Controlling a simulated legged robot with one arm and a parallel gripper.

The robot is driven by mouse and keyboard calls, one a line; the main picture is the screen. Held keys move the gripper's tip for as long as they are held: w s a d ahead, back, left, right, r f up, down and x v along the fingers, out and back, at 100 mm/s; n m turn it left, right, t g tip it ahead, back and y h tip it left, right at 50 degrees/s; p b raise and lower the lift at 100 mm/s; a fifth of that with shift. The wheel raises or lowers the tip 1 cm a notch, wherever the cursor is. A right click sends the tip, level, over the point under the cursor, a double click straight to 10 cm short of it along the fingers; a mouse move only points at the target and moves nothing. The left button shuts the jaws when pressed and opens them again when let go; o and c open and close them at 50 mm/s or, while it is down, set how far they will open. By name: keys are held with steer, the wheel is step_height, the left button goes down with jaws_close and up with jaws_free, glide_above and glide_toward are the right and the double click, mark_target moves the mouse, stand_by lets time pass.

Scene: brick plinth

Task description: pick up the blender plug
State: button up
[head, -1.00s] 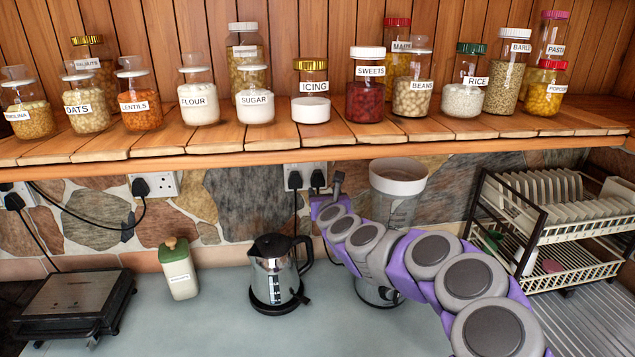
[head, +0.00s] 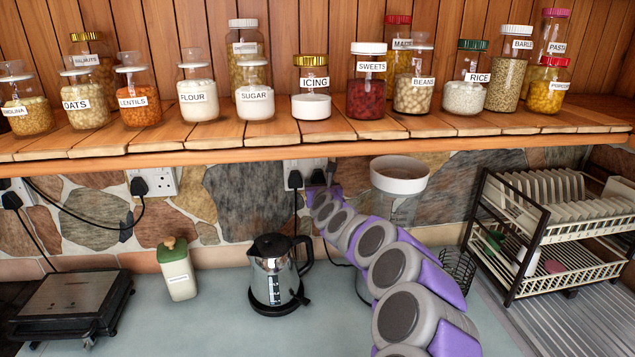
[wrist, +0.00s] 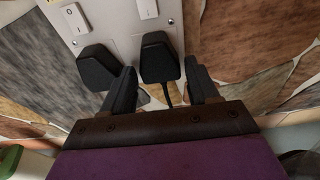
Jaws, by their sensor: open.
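Two black plugs sit side by side in a double wall socket (wrist: 120,28) behind the kettle. The right plug (wrist: 158,62), which I take as the blender plug, has a cord running down from it. The left plug (wrist: 97,68) is close beside it. My gripper (wrist: 161,90) is open, with one finger on each side of the right plug and its left finger in the gap between the plugs. Whether the fingers touch the plug is unclear. In the head view my gripper (head: 325,172) is at the socket. The blender (head: 399,185) stands partly hidden behind my arm.
A kettle (head: 276,275) stands on the counter below the socket. A wooden shelf (head: 230,140) with several jars overhangs the socket. A dish rack (head: 540,230) is at right, a green-lidded container (head: 178,270) and a black grill (head: 72,305) at left.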

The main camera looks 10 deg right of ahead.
steer(key=shift+w, duration=0.2)
jaws_close()
stand_by(0.6)
